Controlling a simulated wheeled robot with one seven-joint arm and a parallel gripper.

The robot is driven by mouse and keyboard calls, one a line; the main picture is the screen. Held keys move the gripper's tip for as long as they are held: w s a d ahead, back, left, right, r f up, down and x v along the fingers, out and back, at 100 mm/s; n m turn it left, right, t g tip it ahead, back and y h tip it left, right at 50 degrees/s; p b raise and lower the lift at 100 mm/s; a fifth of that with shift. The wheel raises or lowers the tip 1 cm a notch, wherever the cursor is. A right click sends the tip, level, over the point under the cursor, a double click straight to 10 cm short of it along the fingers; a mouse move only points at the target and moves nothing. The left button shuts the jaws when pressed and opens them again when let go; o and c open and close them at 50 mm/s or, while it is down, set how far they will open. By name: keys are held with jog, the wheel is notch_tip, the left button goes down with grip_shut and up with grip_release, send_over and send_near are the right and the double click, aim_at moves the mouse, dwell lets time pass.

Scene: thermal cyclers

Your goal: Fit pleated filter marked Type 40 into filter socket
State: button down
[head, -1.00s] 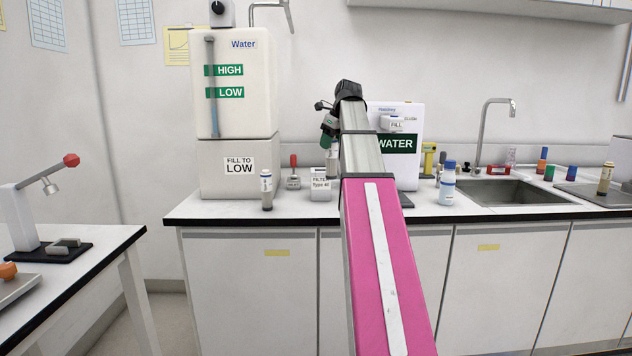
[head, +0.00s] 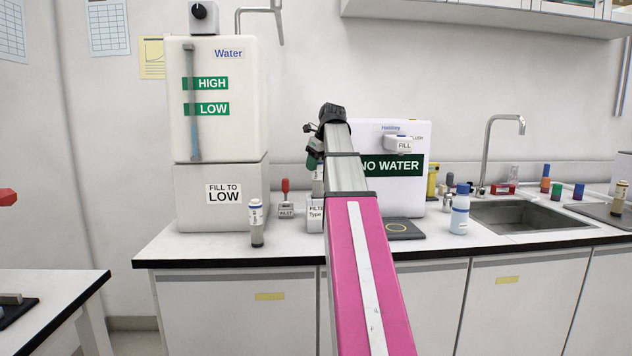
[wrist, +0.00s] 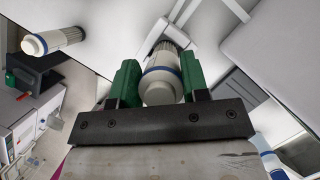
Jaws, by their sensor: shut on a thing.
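My gripper (wrist: 160,82) is shut on a white pleated filter (wrist: 160,90) with a blue band, its green fingers on either side. No marking on this filter can be read. In the head view my gripper (head: 316,155) is partly hidden by my arm, and the held filter (head: 318,180) shows just above the white filter socket (head: 314,216) labelled "FILTER Type". The socket's block also shows beyond the filter in the wrist view (wrist: 182,32). I cannot tell whether the filter has entered it. A second pleated filter (head: 257,224) stands upright on the counter, left of the socket.
A red-handled valve (head: 286,200) stands between the second filter and the socket. A white water tank (head: 215,110) is behind at left, and a white unit with a "NO WATER" sign (head: 392,166) is behind at right. A bottle (head: 460,210) and a sink (head: 515,214) lie further right.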

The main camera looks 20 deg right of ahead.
aim_at(316, 176)
jog(key=shift+f, duration=2.4)
jog(key=c, duration=0.6)
grip_release()
jog(key=shift+v, duration=6.1)
jog(key=shift+s, duration=0.1)
